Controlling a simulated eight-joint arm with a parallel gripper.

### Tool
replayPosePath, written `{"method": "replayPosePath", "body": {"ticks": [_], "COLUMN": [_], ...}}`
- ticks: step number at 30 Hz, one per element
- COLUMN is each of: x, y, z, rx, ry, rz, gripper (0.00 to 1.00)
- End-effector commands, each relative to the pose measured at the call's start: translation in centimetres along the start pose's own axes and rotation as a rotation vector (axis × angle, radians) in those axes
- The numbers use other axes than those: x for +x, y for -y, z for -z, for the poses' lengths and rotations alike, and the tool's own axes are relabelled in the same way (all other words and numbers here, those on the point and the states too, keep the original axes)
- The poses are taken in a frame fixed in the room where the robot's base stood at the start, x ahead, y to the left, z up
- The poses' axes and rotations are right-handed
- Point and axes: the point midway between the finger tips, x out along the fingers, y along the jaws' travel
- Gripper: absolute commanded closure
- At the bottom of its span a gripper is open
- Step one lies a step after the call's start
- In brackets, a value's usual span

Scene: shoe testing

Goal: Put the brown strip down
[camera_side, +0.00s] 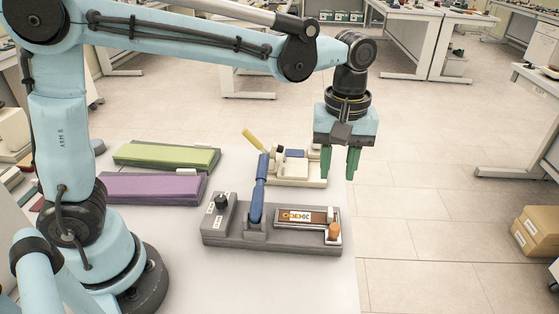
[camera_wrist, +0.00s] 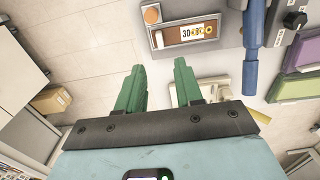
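The brown strip (camera_side: 321,216) lies flat in a light-framed slot on the grey test device (camera_side: 220,237). It carries a pale label with dark marks. In the wrist view the brown strip (camera_wrist: 168,38) shows near the top, beyond my fingertips. My gripper (camera_side: 340,172) points down with its two green fingers apart and nothing between them. It hangs above and behind the device, near the table's right edge. In the wrist view my gripper (camera_wrist: 159,64) also shows as open and empty.
A blue lever (camera_side: 259,190) stands upright on the device, with an orange knob (camera_side: 334,232) at its right end. A cream device (camera_side: 290,178) with a yellow handle stands behind. Green (camera_side: 165,155) and purple (camera_side: 150,188) pads lie left. The table front is clear.

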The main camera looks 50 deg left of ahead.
Motion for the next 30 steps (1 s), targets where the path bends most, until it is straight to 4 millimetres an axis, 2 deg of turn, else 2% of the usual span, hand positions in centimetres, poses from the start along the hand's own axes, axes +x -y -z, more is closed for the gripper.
{"method": "replayPosePath", "body": {"ticks": [3, 7, 11, 14, 20, 24, 30], "x": [-1.2, -1.9, -2.4, -2.6, -2.5, -1.6, 0.1], "y": [0.0, 0.1, 1.1, 2.9, 7.7, 10.9, 14.5], "z": [0.0, 0.0, 0.4, 1.0, 2.1, 2.6, 2.8], "rx": [0.0, 0.002, 0.038, 0.112, 0.324, 0.473, 0.653], "ry": [0.0, -0.001, -0.015, -0.05, -0.184, -0.308, -0.483], "rz": [0.0, -0.002, -0.029, -0.08, -0.194, -0.243, -0.259], "gripper": [0.64, 0.64, 0.64, 0.64, 0.64, 0.64, 0.64]}}
